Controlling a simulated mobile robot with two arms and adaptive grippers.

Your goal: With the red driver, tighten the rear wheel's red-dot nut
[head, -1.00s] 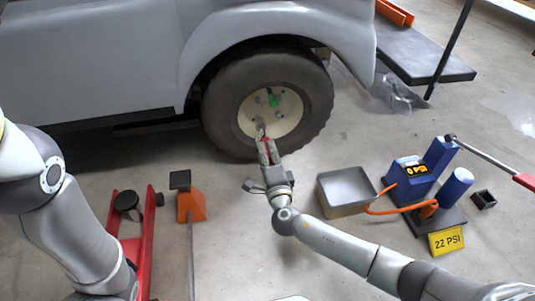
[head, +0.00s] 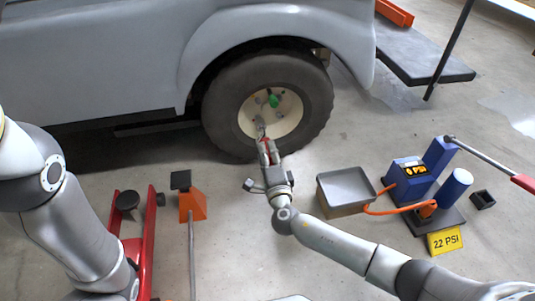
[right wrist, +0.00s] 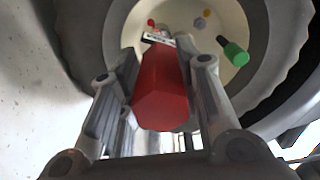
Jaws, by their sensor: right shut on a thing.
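The rear wheel (head: 222,112) is under the grey vehicle's fender, with a cream hub (head: 287,118). My right gripper (head: 267,152) is in front of the wheel's lower edge, shut on the red driver. In the right wrist view the red driver (right wrist: 162,92) lies between the fingers, its grey tip (right wrist: 158,40) pointing at the hub. A small red mark (right wrist: 151,22) shows just beyond the tip; I cannot tell whether the tip touches a nut. A green-ended piece (right wrist: 234,53) sticks out of the hub, right of the driver. My left gripper is outside the view.
A grey metal tray (head: 345,190) stands right of my right gripper. A blue pump (head: 411,182) with an orange hose and a yellow 22 PSI sign (head: 445,241) is farther right. An orange stand (head: 193,206) and a red jack (head: 147,240) stand on the left.

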